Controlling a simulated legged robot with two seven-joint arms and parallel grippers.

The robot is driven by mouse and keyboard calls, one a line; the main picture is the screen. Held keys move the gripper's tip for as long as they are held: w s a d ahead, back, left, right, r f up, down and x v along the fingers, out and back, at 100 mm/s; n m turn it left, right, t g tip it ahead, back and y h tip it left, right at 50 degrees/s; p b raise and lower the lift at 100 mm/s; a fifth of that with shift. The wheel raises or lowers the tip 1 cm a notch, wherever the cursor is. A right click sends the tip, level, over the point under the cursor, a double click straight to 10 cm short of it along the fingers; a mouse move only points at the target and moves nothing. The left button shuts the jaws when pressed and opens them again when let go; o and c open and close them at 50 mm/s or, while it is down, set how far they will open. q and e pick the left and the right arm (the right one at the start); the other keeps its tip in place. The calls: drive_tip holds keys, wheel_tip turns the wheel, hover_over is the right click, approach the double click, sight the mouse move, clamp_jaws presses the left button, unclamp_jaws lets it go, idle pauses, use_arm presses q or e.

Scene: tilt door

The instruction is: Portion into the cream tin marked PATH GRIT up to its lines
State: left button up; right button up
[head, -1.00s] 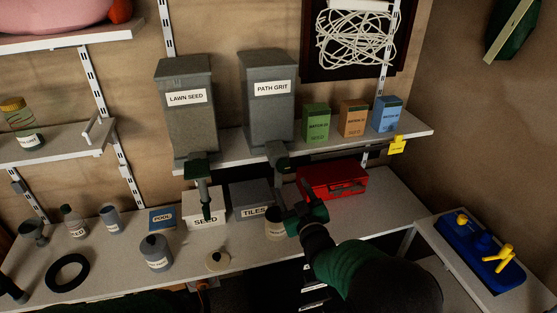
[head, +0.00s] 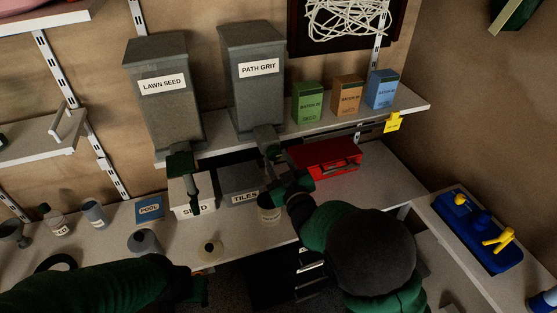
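The grey dispenser marked PATH GRIT (head: 258,90) stands on the shelf with its spout (head: 267,142) pointing down. My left gripper (head: 196,288) is low in the picture, at the bench's front edge, short of the tin and partly dark.
The LAWN SEED dispenser (head: 166,100) stands to the left. Below are the SEED box (head: 187,208), TILES box (head: 240,180) and red toolbox (head: 327,160). A blue tray (head: 478,238) is at the right.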

drive_tip(key=shift+w+d, duration=0.1)
drive_tip(key=shift+c, duration=1.1)
drive_tip(key=shift+a, duration=0.2)
clamp_jaws()
